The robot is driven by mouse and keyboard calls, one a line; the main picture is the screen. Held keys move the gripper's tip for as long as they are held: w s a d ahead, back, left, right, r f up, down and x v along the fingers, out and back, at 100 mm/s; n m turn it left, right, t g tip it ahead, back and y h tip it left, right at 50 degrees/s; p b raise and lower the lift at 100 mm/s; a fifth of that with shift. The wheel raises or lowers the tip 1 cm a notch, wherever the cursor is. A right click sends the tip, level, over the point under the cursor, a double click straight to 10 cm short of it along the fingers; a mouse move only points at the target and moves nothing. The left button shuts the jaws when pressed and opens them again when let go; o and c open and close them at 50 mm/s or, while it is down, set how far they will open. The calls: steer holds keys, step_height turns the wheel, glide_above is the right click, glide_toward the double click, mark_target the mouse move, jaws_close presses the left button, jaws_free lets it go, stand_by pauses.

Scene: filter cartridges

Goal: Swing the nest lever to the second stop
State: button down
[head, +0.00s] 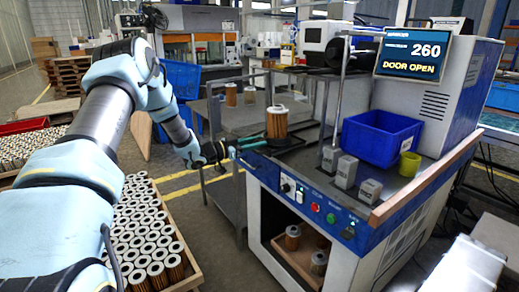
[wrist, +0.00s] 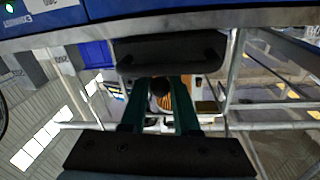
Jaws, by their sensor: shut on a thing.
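My gripper (head: 238,147) reaches the machine's front left corner, its green fingers pointing at the nest area. In the wrist view the two green fingers of my gripper (wrist: 161,100) run up to a dark bar, which I take as the nest lever (wrist: 170,50). The jaws are shut on it; the exact contact is hard to see. Which stop the lever is at cannot be told. A filter cartridge (head: 277,122) with a pale top and orange-brown pleats stands upright on the machine top, just beyond the fingers.
The machine's screen (head: 424,55) reads 260 and DOOR OPEN. A crate of many cartridges (head: 150,240) lies below my arm. A grey side table (head: 225,180) stands behind.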

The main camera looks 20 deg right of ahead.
steer(key=shift+w+m+g+b, duration=0.35)
steer(key=shift+w+m+g, duration=0.05)
steer(key=shift+g, duration=0.2)
steer(key=shift+w+a+g, duration=0.1)
steer(key=shift+w+g, duration=0.05)
steer(key=shift+g, duration=0.25)
steer(key=c, duration=0.7)
jaws_free()
steer(key=shift+o, duration=0.2)
steer(key=shift+a, duration=0.1)
steer(key=a+b, duration=0.2)
steer(key=a, duration=0.8)
steer(key=shift+a, duration=0.3)
